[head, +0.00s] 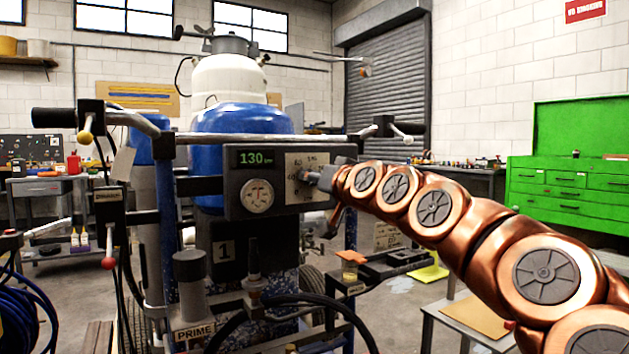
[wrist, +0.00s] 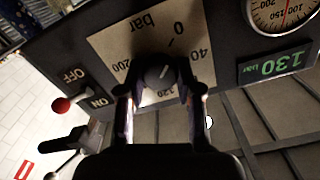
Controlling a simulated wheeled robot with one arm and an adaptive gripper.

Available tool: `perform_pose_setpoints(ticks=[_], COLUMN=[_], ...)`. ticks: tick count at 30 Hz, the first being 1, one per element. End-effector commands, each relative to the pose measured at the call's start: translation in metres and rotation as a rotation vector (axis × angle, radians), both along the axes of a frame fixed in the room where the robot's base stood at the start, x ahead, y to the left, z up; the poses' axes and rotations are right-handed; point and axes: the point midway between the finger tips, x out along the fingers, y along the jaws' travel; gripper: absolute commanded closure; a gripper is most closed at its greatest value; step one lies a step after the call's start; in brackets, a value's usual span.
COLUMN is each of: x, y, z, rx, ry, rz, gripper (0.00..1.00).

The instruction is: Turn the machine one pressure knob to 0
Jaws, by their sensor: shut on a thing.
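The fingers hide part of the scale.
A round gauge (head: 258,195) sits beside the plate. A PRIME knob (head: 190,270) and black hoses are below. A green tool cabinet (head: 565,180) stands at right.

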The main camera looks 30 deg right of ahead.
Motion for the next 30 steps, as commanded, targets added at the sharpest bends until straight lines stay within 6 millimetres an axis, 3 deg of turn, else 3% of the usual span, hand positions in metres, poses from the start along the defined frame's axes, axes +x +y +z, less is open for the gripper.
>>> perform_pose_setpoints(ticks=[7,8,15,25,30], x=[0.000,0.000,0.000,-0.002,-0.015], y=[0.000,0.000,0.000,0.000,0.001], z=[0.001,0.001,0.001,0.000,0.000], rx=[0.000,0.000,0.001,0.001,0.001], ry=[-0.003,-0.003,-0.002,-0.001,0.000], rz=[-0.001,-0.001,-0.001,0.000,-0.001], gripper=[1.00,0.63,0.40,0.40,0.40])
